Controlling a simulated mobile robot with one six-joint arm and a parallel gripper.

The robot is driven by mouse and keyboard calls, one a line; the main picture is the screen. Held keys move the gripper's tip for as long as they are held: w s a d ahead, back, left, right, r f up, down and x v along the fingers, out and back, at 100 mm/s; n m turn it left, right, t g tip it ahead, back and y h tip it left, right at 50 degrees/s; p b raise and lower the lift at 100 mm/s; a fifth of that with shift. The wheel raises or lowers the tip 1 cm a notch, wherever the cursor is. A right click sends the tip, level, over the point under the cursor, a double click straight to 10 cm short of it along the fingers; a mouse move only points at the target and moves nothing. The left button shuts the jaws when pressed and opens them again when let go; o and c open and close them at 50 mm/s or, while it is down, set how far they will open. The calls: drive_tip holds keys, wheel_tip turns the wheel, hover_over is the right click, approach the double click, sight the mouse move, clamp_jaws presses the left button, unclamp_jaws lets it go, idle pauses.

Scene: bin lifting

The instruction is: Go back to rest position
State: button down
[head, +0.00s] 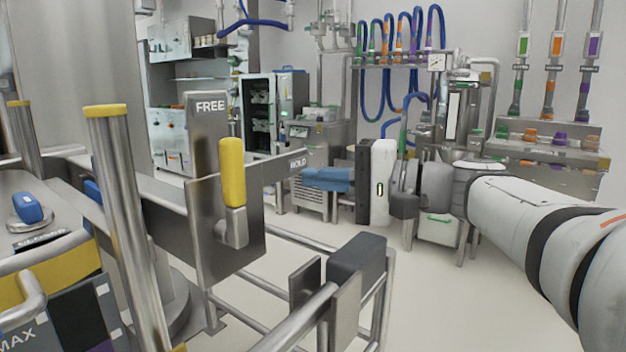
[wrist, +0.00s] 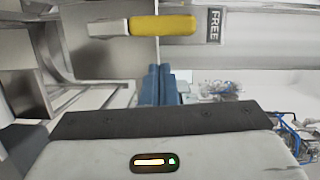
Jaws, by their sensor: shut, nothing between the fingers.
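My gripper (head: 305,178) is in the middle of the head view, its blue fingers pointing left from a white and dark body. The fingers also show in the wrist view (wrist: 158,85), side by side, shut and empty. A yellow lever handle (head: 232,172) stands upright on a steel bracket, under the plate marked FREE (head: 210,106). The handle also shows in the wrist view (wrist: 163,26), beyond the fingertips and apart from them. A HOLD mark (head: 298,162) is on the bar to the right of the lever, and my fingers appear close to it in the picture.
A steel post with a yellow cap (head: 120,200) stands at the left. A dark padded block (head: 357,262) on a rail frame is below my gripper. Blue hoses (head: 400,60) and steel equipment line the back wall. Pale floor (head: 470,305) is open at the lower right.

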drive_tip(key=s+d+f+n+g+h+p, duration=0.1)
drive_tip(key=s+d+n+g+h+p, duration=0.3)
drive_tip(key=s+d+h+p, duration=0.9)
drive_tip(key=shift+s+d+f+h+p, duration=0.35)
drive_tip(key=shift+h+p, duration=1.35)
drive_tip(key=shift+p, duration=7.15)
drive_tip(key=shift+s+a+r, duration=0.1)
drive_tip(key=shift+a+r, duration=0.05)
drive_tip(key=shift+r, duration=0.05)
